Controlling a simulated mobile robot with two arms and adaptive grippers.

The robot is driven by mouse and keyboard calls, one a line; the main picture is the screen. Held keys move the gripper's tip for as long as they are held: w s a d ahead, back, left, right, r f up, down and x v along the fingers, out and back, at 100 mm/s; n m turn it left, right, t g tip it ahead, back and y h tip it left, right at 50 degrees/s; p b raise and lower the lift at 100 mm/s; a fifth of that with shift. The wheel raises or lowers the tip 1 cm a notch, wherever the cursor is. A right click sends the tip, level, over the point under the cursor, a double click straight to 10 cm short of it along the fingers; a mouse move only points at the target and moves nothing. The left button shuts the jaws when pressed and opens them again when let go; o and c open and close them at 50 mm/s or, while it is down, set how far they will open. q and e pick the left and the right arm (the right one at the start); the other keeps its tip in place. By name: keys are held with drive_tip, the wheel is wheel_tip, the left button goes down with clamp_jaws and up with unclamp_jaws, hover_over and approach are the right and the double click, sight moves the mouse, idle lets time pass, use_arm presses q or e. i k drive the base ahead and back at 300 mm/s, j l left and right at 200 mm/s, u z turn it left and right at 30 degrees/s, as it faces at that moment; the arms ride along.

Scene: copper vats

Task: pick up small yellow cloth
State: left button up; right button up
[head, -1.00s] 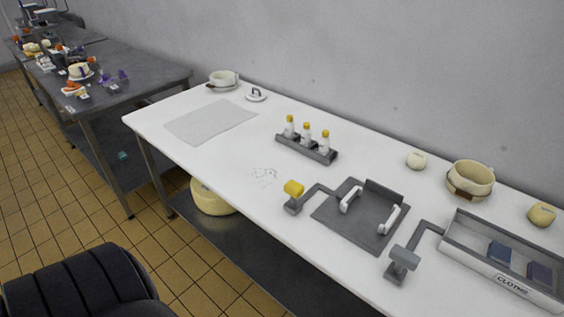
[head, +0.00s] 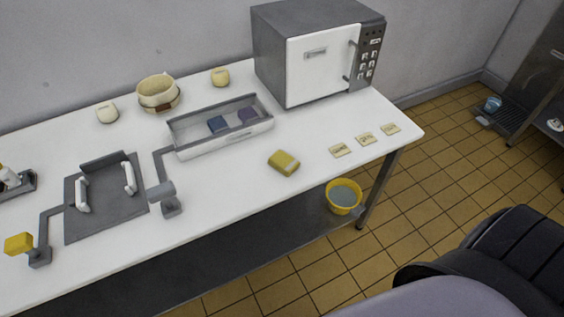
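A small yellow folded cloth (head: 284,163) lies on the white table (head: 235,190), in front of the right end of the grey tray (head: 222,129). It is apart from the tray.
A microwave (head: 318,68) stands behind the cloth. Small cards (head: 365,139) lie to its right. A grey panel with white handles (head: 104,198) and grey brackets, one yellow-topped (head: 19,243), are left. A yellow bucket (head: 343,196) is below. Table around the cloth is clear.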

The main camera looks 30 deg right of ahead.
sight(281, 161)
drive_tip(key=l+u, duration=0.15)
drive_tip(key=l, duration=0.25)
drive_tip(key=k+l+u, duration=0.1)
drive_tip(key=l, duration=0.3)
drive_tip(key=k+l+u, duration=0.15)
drive_tip(key=l, duration=0.25)
drive_tip(key=l+u, duration=0.15)
drive_tip(key=l, duration=0.25)
